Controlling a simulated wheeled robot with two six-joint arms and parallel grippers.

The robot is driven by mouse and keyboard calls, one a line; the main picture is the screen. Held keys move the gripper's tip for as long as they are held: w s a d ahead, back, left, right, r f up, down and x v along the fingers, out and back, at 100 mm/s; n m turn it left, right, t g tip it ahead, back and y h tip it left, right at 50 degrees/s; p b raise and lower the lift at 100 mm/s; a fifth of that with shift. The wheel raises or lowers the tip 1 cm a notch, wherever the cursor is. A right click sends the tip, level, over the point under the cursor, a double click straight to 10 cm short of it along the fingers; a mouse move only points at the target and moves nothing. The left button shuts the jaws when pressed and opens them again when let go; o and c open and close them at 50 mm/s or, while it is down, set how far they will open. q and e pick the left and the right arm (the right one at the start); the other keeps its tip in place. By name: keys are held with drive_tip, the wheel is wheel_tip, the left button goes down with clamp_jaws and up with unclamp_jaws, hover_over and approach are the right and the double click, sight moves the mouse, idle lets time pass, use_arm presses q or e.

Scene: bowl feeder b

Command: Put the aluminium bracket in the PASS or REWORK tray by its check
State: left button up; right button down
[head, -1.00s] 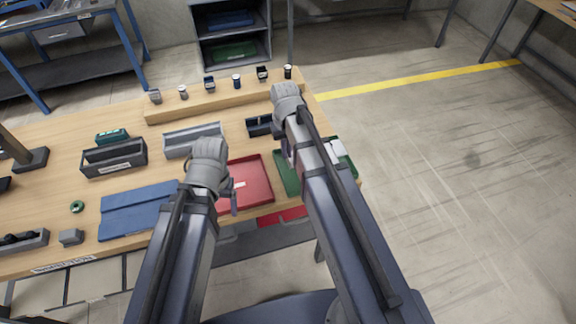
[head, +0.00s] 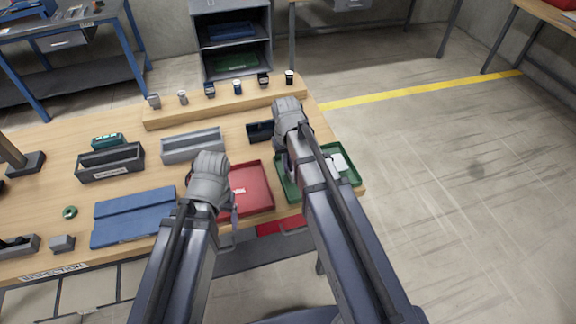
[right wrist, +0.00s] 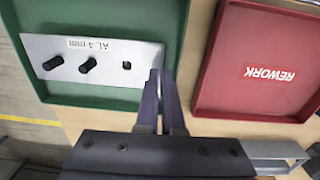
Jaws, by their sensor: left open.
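The aluminium bracket (right wrist: 105,62), a pale plate marked "AL 4 mm" with two black pins and a hole, is over the green tray (right wrist: 110,12) in the right wrist view. Its far end overlaps the tray's rim. My right gripper (right wrist: 161,85) has its fingers close together at the plate's near end and appears shut on it. In the head view the bracket (head: 338,163) shows beside my right arm, and the green tray (head: 352,178) is partly hidden. The red REWORK tray (head: 262,178) lies left of it. My left gripper (head: 234,208) is open by the red tray's near-left side.
A blue mat or board (head: 133,215) lies left of the red tray. A wooden rail (head: 225,104) with several small items runs along the back. The table's right edge is close to the green tray.

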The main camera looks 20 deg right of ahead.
drive_tip(key=shift+f+b, duration=0.4)
drive_tip(key=shift+f, duration=0.1)
drive_tip(key=c, duration=1.1)
unclamp_jaws()
drive_tip(key=shift+o, duration=0.2)
drive_tip(key=shift+r, duration=0.15)
wheel_tip(320, 180, up, 13)
drive_tip(key=p, duration=1.3)
drive_tip(key=s+a+n+h, duration=0.1)
drive_tip(key=s+a+n, duration=0.2)
drive_tip(key=s+a, duration=0.7)
drive_tip(key=s, duration=0.4)
drive_tip(key=shift+s+a, duration=0.15)
drive_tip(key=shift+a, duration=0.1)
wheel_tip(320, 180, down, 8)
drive_tip(key=b, duration=0.8)
